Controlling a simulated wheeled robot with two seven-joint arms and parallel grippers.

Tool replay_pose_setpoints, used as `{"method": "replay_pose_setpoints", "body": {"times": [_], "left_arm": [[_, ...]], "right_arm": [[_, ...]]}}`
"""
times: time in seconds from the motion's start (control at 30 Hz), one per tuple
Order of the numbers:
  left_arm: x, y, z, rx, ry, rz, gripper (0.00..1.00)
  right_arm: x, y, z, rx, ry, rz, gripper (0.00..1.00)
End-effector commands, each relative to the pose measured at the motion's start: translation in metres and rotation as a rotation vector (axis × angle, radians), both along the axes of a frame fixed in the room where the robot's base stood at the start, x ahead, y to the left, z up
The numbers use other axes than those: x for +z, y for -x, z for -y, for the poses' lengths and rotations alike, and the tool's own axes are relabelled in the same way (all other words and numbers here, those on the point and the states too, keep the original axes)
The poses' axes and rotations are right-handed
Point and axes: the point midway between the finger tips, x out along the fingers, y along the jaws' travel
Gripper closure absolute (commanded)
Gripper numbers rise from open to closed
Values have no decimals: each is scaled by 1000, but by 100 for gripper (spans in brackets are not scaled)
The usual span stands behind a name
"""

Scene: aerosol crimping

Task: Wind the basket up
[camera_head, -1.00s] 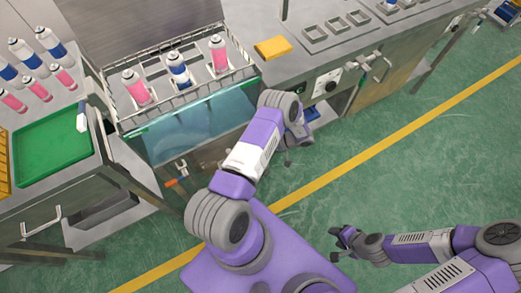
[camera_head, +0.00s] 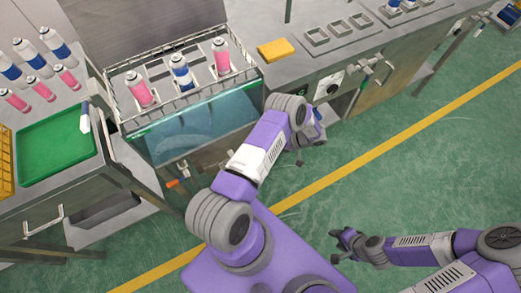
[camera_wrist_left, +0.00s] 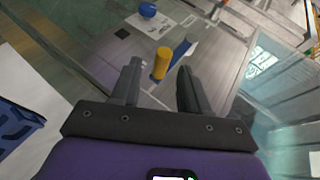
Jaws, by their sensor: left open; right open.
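The wire basket (camera_head: 183,97) holds pink and blue spray cans and sits at the top of the glass-fronted water tank (camera_head: 205,128). A crank with an orange grip (camera_head: 173,184) is on the tank's front. In the left wrist view, a yellow-orange upright grip (camera_wrist_left: 161,63) shows just beyond and between the fingertips of my open left gripper (camera_wrist_left: 155,75), and nothing is clamped. In the head view my left wrist is right of the tank, its fingers mostly hidden. My right gripper (camera_head: 343,243) is open and empty over the floor, far from the basket.
A green tray (camera_head: 55,150) and more cans (camera_head: 42,70) stand on the left table. A yellow block (camera_head: 276,50) lies on the bench to the right. A blue knob (camera_wrist_left: 147,9) shows in the left wrist view. The green floor is clear at right.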

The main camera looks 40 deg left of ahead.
Motion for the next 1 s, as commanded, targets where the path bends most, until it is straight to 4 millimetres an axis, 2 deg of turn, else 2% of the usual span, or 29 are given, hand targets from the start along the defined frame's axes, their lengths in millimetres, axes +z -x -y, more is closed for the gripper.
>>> {"method": "replay_pose_setpoints", "body": {"times": [0.23, 0.83, 0.93, 1.0], "left_arm": [[14, -18, 18, 1, 0, 0, 55], [16, -19, 20, 1, 0, -1, 55], [23, -19, 19, 1, 0, -1, 55], [36, -19, 19, 1, 0, -1, 55]], "right_arm": [[3, 0, 0, 0, 0, 0, 55], [3, 0, 0, 0, 0, 0, 55], [11, 0, 0, 0, 0, 0, 55], [23, 0, 0, 0, 0, 0, 55]]}}
